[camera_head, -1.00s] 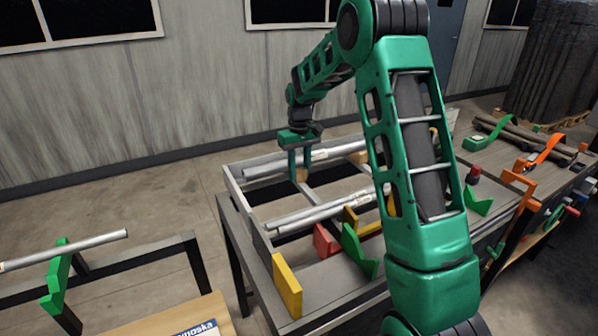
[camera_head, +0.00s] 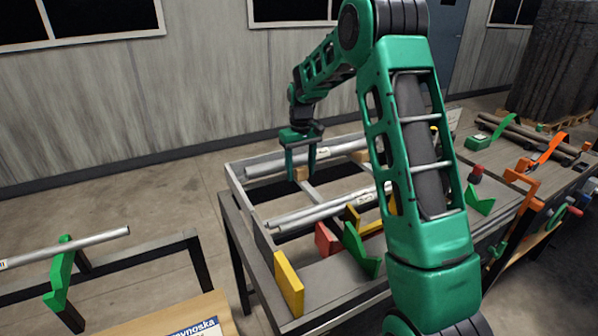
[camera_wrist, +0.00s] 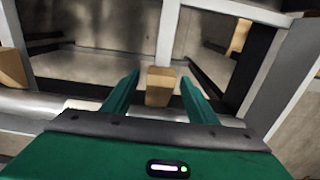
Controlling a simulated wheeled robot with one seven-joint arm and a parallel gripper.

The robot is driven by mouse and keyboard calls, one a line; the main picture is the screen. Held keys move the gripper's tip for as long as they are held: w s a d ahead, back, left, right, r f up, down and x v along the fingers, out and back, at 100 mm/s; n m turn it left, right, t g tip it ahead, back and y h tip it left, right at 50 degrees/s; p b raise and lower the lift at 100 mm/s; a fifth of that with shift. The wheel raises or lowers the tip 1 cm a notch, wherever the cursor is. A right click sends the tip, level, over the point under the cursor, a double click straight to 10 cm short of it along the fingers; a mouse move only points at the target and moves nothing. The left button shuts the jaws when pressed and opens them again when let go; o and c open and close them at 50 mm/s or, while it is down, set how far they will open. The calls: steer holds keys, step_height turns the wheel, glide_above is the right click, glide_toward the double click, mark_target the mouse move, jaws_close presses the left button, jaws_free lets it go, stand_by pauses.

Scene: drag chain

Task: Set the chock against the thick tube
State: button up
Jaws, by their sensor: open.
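The chock, a small tan wooden block (camera_head: 301,174), sits in the metal frame beside the thick grey tube (camera_head: 264,168) at the back. In the wrist view the block (camera_wrist: 160,84) stands between the fingertips, with a gap on each side. A pale tube (camera_wrist: 50,104) crosses behind my gripper's fingers there. Whether block and tube touch is hard to tell. My gripper (camera_head: 301,168) is open, pointing down around the block without holding it. Part of the tube is hidden behind the fingers.
Thinner tubes (camera_head: 320,211) lie nearer in the frame. Another wooden block (camera_head: 360,156) sits farther right along the back. Yellow (camera_head: 288,285), red and green (camera_head: 358,250) pieces stand at the front. Frame bars (camera_head: 237,187) edge the space.

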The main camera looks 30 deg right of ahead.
mark_target(302, 168)
step_height(302, 168, up, 10)
steer(key=shift+w+f, duration=0.1)
steer(key=shift+r, duration=0.45)
stand_by(0.3)
steer(key=s+d+r+m, duration=0.2)
steer(key=s, duration=0.9)
steer(key=s+d+r+m, duration=0.1)
steer(key=s+d+r, duration=0.1)
steer(key=s, duration=0.9)
steer(key=s+f+m, duration=0.1)
steer(key=s+f, duration=0.2)
steer(key=s, duration=0.8)
steer(key=s+a+f+m, duration=0.1)
steer(key=s+f+m, duration=0.1)
steer(key=s, duration=1)
steer(key=shift+s+a+f+m, duration=0.15)
steer(key=shift+a+f+m, duration=0.15)
steer(key=shift+f, duration=0.15)
